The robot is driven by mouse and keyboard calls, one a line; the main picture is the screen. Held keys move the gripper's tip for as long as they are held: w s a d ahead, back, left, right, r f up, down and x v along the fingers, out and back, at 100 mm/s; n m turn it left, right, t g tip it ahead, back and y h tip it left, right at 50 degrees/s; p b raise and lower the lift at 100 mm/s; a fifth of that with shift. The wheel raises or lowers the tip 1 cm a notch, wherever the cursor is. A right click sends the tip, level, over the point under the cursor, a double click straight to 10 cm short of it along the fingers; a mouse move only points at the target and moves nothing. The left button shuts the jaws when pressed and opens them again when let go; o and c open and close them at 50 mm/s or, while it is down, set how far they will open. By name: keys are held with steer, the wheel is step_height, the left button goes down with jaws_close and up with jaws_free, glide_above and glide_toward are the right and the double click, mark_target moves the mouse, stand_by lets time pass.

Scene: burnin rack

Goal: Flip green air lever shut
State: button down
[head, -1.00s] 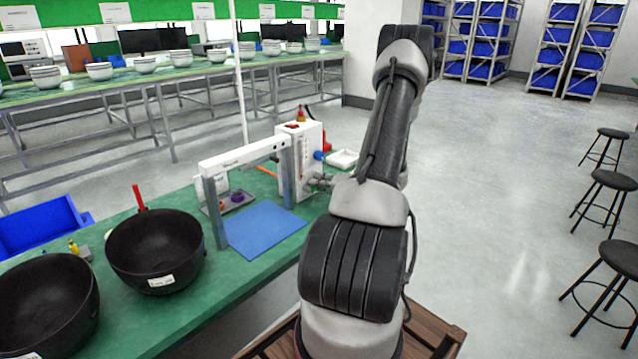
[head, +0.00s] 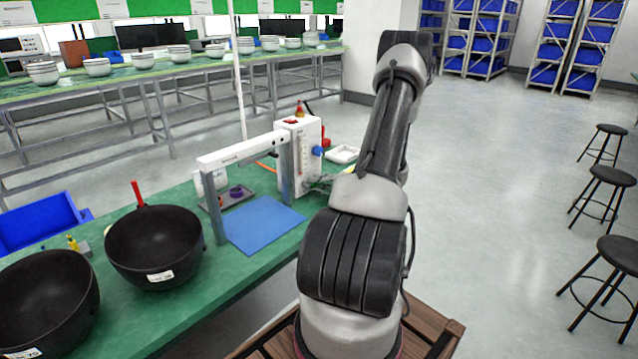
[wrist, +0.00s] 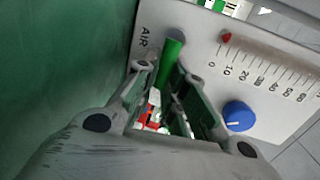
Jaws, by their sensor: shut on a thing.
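The green air lever (wrist: 172,54) shows in the wrist view beside the printed word AIR on the white panel (wrist: 195,22). My gripper (wrist: 168,75) has its two fingers on either side of the lever and is shut on it. The lever's far end is partly hidden between the fingers. In the head view the white panel box (head: 298,150) stands on the green bench, and my gripper is mostly hidden there behind my arm. The lever cannot be made out in the head view.
A blue knob (wrist: 238,115) and a printed scale with a red pointer (wrist: 227,38) sit right of the lever. A white frame (head: 240,152) stands left of the box over a blue mat (head: 262,224). Black bowls (head: 155,245) stand further left.

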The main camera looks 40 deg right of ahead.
steer(key=c, duration=1.7)
jaws_free()
steer(key=shift+c, duration=0.2)
steer(key=v, duration=1.2)
steer(key=shift+d, duration=0.1)
